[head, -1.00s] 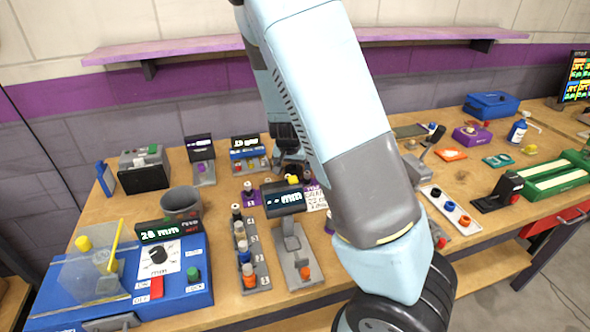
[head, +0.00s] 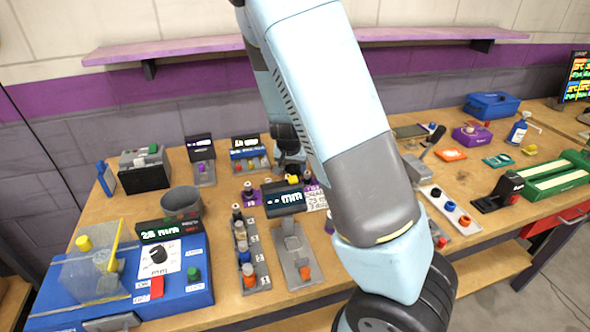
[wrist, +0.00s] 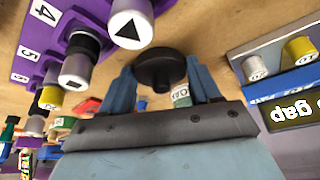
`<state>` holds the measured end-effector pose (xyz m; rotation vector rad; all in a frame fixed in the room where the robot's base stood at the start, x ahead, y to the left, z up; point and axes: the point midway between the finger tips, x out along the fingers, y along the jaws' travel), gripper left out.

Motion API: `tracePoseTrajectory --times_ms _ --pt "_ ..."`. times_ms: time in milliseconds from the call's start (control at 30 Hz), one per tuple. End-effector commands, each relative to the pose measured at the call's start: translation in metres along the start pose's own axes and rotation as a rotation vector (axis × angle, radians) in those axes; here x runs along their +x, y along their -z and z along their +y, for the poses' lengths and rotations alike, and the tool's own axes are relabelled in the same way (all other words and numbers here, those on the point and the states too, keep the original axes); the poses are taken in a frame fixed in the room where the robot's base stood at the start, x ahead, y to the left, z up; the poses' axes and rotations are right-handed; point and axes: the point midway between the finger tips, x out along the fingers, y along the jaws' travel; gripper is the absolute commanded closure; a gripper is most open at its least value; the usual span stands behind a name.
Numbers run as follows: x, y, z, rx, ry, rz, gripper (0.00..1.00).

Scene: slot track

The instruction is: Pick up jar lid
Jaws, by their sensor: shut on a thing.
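A black round lid (wrist: 160,66) with a stepped, knob-like shape sits between the two blue fingers of my gripper (wrist: 163,82) in the wrist view. The fingers are shut on its sides. Bare wooden tabletop shows behind it, and I cannot tell whether the lid touches the wood or is clear of it. In the head view the end of my arm is at the back middle of the bench, and the lid and fingertips cannot be made out there.
In the wrist view, a purple numbered rack (wrist: 50,45) with capped vials stands close on the left and a grey display unit (wrist: 270,62) on the right. In the head view, a grey cup (head: 181,202) and a blue gauge station (head: 185,290) stand at the left.

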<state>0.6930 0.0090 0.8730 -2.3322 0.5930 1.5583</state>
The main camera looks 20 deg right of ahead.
Motion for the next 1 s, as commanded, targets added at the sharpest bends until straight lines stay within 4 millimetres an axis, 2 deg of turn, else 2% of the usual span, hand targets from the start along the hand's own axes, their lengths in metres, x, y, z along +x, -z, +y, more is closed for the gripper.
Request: tracePoseTrajectory --times_ms 367,600,1000 --pt "-0.006 0.002 -0.001 -0.004 0.001 0.0 0.66" --pt "-0.033 0.011 -0.001 -0.003 0.003 0.002 0.66" --pt "-0.081 -0.002 0.016 -0.004 0.003 0.001 0.66"
